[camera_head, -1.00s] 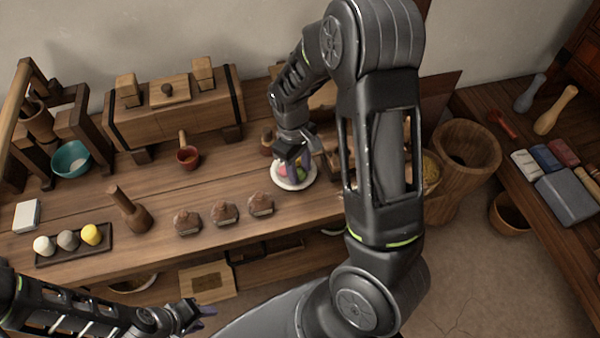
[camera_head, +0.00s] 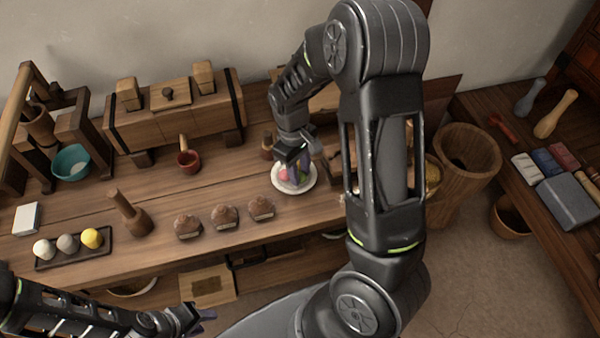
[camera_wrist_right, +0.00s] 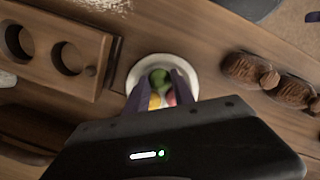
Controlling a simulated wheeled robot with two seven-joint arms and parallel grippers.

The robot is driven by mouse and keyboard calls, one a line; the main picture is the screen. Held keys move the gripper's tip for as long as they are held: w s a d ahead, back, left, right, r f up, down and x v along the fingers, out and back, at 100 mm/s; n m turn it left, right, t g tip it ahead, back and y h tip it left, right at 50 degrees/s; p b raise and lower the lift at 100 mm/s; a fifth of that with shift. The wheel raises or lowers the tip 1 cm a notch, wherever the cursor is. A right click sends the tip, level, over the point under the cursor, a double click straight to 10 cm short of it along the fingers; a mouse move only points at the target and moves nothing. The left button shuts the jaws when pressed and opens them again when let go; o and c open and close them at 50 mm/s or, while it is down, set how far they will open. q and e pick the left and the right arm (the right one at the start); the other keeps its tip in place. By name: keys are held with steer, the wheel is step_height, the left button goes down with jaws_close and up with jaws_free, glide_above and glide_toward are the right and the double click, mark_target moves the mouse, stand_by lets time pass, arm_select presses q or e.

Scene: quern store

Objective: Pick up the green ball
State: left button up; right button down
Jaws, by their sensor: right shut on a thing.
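The green ball (camera_wrist_right: 160,78) shows in the right wrist view between the fingertips of my right gripper (camera_wrist_right: 160,86), which is shut on it. A yellow ball (camera_wrist_right: 154,101) and a pink ball (camera_wrist_right: 171,98) lie close by, over the white plate (camera_wrist_right: 133,77). In the head view my right gripper (camera_head: 298,168) is low over the white plate (camera_head: 309,184), and its fingers mostly hide the balls. I cannot tell whether the green ball is clear of the plate. My left gripper (camera_head: 203,316) is low in the head view, away from the table things; its jaw opening is unclear.
Several brown lumps, one of them here (camera_head: 225,216), stand left of the plate. A wooden mortar (camera_head: 467,150) stands right of my arm.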

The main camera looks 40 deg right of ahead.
mark_target(300, 175)
step_height(300, 175, up, 9)
steer(key=shift+r, duration=0.2)
stand_by(0.6)
steer(key=w+a+r+m, duration=0.3)
steer(key=w+a, duration=0.7)
steer(key=a, duration=0.2)
steer(key=shift+w+a+r, duration=0.15)
steer(key=shift+w+a, duration=0.05)
steer(key=shift+w, duration=0.15)
steer(key=shift+d, duration=0.1)
